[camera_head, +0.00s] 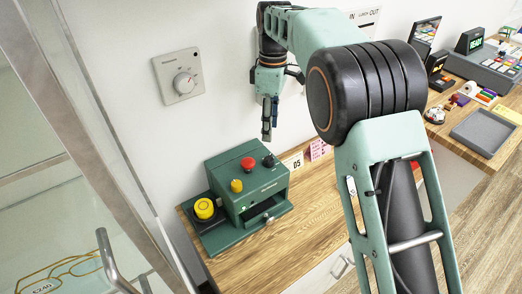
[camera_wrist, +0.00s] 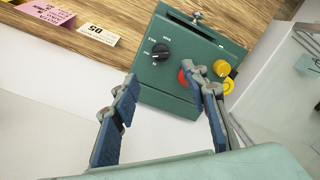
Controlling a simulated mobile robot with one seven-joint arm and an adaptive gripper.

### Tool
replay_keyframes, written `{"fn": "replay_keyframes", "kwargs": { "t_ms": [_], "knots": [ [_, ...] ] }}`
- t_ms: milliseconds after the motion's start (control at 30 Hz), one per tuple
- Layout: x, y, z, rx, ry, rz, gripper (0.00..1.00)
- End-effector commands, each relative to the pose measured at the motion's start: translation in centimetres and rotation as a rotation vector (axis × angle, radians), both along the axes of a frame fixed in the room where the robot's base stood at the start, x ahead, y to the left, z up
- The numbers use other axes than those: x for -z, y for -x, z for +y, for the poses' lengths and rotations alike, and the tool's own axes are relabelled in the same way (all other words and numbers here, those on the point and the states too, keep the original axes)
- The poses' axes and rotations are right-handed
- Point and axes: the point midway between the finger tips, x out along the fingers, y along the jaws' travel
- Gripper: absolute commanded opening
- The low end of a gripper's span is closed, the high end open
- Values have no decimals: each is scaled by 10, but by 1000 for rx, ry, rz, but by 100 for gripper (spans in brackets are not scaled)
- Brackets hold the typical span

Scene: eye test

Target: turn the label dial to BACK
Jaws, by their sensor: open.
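The green label machine (camera_head: 262,185) stands on the wooden counter in the head view. Its black dial (camera_head: 269,160) sits at the top right of the sloped face. In the wrist view the dial (camera_wrist: 160,51) shows a white pointer line and small white labels at its left and top, too small to read surely. My gripper (camera_head: 268,137) hangs above and apart from the machine, near the wall. In the wrist view my gripper (camera_wrist: 160,80) is open and empty, its fingers spread below the dial. The right finger partly covers the red button (camera_wrist: 184,77).
A yellow button (camera_head: 236,186) and a big yellow push button (camera_head: 205,208) are beside the red one. A wall dial (camera_head: 183,83) hangs behind. Pink and white cards (camera_head: 318,150) stand right of the machine. A glass case with a metal frame (camera_head: 100,130) is at left.

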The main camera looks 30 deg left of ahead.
Motion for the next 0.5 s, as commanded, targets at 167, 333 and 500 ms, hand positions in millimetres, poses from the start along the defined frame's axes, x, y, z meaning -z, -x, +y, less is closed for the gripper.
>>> {"fn": "replay_keyframes", "kwargs": {
  "t_ms": [167, 333, 500],
  "knots": [
    [16, 3, 3, -13, 2, 7, 41],
    [46, 5, 1, -11, 4, 8, 41],
    [78, 6, 1, -11, 4, 6, 41]
  ]
}}
